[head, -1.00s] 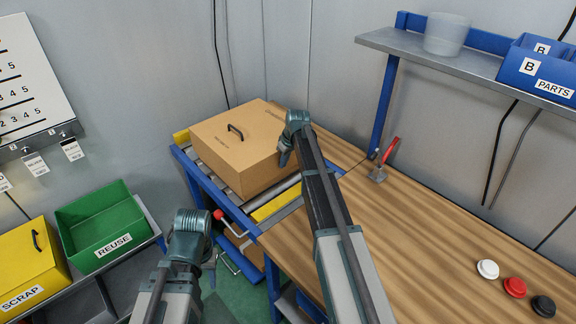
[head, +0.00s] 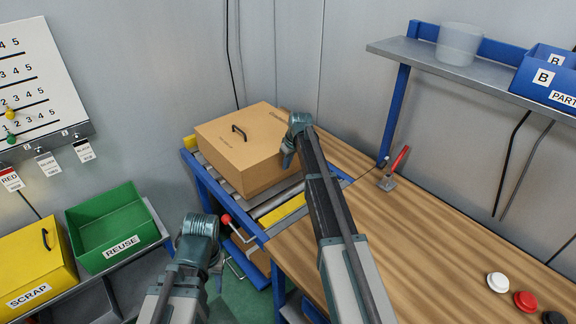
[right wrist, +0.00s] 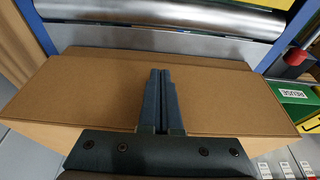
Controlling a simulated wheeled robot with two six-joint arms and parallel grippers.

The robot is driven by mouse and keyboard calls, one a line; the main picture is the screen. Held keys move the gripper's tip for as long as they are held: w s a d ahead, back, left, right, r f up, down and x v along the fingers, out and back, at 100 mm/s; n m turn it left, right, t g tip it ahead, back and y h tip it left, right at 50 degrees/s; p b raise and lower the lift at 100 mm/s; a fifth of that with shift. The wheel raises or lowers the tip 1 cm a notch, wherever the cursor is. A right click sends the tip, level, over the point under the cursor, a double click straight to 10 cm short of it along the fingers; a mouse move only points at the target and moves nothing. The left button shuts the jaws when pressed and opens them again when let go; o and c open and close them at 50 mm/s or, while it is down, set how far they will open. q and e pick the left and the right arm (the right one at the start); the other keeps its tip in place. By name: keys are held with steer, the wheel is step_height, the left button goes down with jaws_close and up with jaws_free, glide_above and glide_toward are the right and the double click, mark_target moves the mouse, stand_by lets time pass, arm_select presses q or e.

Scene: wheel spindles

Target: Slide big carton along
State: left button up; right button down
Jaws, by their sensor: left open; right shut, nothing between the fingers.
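The big carton (head: 245,150), brown with a black handle on top, sits on a roller stand (head: 268,205) with a blue frame and yellow edges. My right gripper (head: 288,160) is shut and empty at the carton's right side; whether it touches is hard to tell from the head view. In the right wrist view the shut fingers (right wrist: 162,85) are in front of the carton's brown surface (right wrist: 90,90), with metal rollers (right wrist: 170,18) beyond it. My left gripper (head: 213,262) is open and empty, low in front of the stand, away from the carton.
Green REUSE (head: 108,222) and yellow SCRAP (head: 32,265) bins stand at left. A shelf (head: 440,62) hangs at upper right.

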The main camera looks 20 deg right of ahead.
mark_target(275, 146)
steer(key=shift+w+a, duration=0.45)
steer(key=shift+w, duration=0.55)
steer(key=shift+w+a, duration=0.4)
steer(key=shift+w, duration=0.65)
steer(key=shift+w+a, duration=0.45)
steer(key=shift+w, duration=0.55)
step_height(275, 146, up, 12)
steer(key=p, duration=1.2)
steer(key=shift+r, duration=0.15)
steer(key=shift+f, duration=0.2)
steer(key=s+a+f+g+b, duration=0.1)
steer(key=s+a, duration=0.5)
steer(key=s, duration=0.4)
steer(key=s+a+f+g+b, duration=0.1)
steer(key=s+a+f, duration=0.1)
steer(key=s+a, duration=0.6)
steer(key=s+a+f+h+b, duration=0.1)
steer(key=s+a, duration=0.1)
steer(key=s, duration=1.1)
steer(key=s+a+g+h+b, duration=0.1)
steer(key=s+a, duration=0.1)
steer(key=s, duration=1.2)
steer(key=shift+s+a+f+m, duration=0.25)
steer(key=shift+f+m, duration=0.15)
